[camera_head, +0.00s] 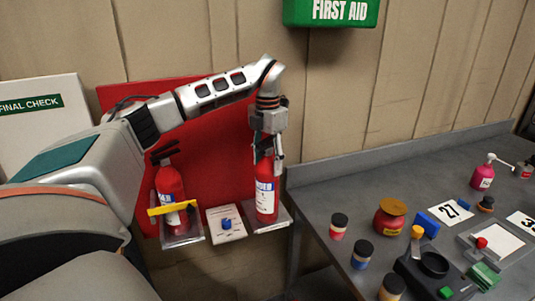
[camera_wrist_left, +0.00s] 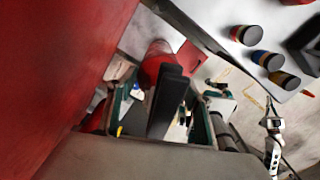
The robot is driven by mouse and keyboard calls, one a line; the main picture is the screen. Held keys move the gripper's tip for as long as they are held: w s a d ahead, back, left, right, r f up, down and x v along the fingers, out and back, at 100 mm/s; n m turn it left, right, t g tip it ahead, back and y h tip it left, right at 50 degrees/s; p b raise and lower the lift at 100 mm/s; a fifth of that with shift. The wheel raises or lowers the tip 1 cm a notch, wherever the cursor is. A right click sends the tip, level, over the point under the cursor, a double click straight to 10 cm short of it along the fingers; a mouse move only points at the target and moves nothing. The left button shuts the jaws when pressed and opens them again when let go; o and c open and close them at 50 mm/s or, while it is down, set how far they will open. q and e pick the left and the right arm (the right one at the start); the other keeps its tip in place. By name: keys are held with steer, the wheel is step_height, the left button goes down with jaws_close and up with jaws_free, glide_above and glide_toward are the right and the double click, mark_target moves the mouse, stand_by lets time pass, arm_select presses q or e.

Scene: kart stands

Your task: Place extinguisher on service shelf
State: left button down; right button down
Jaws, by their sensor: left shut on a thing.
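A red fire extinguisher (camera_head: 266,200) with a white label stands upright over the right-hand holder (camera_head: 284,219) of a red wall board. I cannot tell whether its base touches the holder. My left gripper (camera_head: 267,148) points down and is shut on its top; its black handle (camera_wrist_left: 168,98) lies between the fingers in the wrist view. A second extinguisher (camera_head: 170,188) stands in the left-hand holder (camera_head: 190,235) behind a yellow strap. A white-and-black arm part, perhaps my right gripper (camera_wrist_left: 272,125), shows small in the wrist view.
Right of the board is a grey bench (camera_head: 320,195) with several jars, a black tray (camera_head: 420,275) and a pink pump bottle (camera_head: 482,175). A green first-aid box (camera_head: 330,12) hangs above.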

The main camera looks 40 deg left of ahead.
arm_select(q)
steer(key=shift+r, duration=0.1)
steer(key=c, duration=1.3)
jaws_free()
steer(key=shift+f, duration=0.2)
steer(key=o, duration=0.3)
steer(key=shift+d, duration=0.1)
steer(key=shift+o, duration=0.2)
steer(key=shift+r, duration=0.1)
step_height(320, 180, up, 12)
steer(key=shift+r, duration=0.1)
